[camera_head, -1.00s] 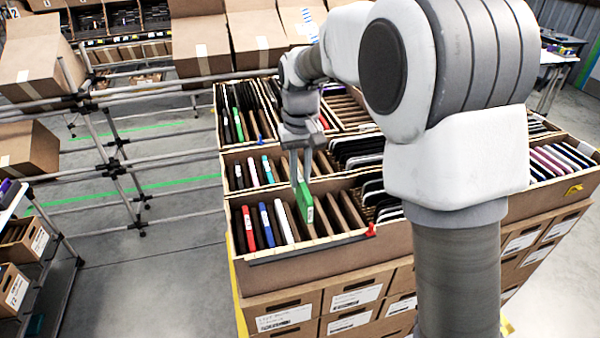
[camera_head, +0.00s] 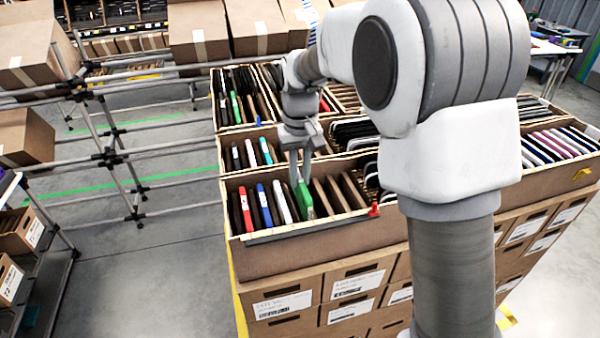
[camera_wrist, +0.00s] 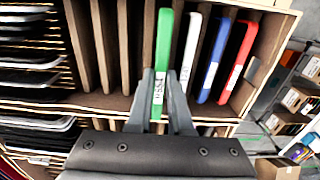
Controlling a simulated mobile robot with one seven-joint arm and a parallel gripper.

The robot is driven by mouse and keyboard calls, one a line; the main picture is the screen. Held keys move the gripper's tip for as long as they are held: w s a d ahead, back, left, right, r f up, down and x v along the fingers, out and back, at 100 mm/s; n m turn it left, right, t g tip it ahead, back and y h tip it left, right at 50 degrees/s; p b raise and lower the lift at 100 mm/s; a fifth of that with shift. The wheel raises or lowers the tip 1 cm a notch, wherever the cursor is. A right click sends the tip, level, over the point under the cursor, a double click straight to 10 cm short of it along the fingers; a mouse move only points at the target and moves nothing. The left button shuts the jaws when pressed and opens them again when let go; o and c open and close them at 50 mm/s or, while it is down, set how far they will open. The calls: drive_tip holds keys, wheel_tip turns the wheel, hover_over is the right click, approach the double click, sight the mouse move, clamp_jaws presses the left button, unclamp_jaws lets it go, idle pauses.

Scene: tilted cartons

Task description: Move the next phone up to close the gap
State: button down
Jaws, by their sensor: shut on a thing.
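My gripper (camera_head: 299,166) is shut on a green phone (camera_head: 304,197) at the front carton (camera_head: 345,238). In the wrist view the fingers (camera_wrist: 168,90) pinch the near end of the green phone (camera_wrist: 162,62). The phone stands in the carton, in the slot beside a white phone (camera_head: 282,200). Past the white one stand a blue phone (camera_head: 263,205) and a red phone (camera_head: 246,210). The white (camera_wrist: 190,46), blue (camera_wrist: 212,62) and red (camera_wrist: 237,60) phones also show in the wrist view. How deep the green phone sits is hard to tell.
Brown dividers (camera_wrist: 100,45) with no phones between them stand on the other side of the green phone. Cartons of dark phones (camera_wrist: 30,60) lie beyond. A red clip (camera_head: 374,210) sits on the front carton's rim. A pipe rack (camera_head: 110,155) stands at left.

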drive_tip(key=shift+f+b, duration=1.25)
drive_tip(key=shift+f, duration=1.05)
drive_tip(key=shift+f, duration=0.25)
drive_tip(key=c, duration=0.8)
unclamp_jaws()
drive_tip(key=shift+o, duration=0.2)
wheel_tip(320, 180, up, 17)
drive_tip(key=shift+r+p, duration=0.2)
drive_tip(key=shift+p, duration=0.1)
drive_tip(key=shift+r, duration=0.15)
wheel_tip(320, 180, up, 7)
drive_tip(key=p, duration=0.7)
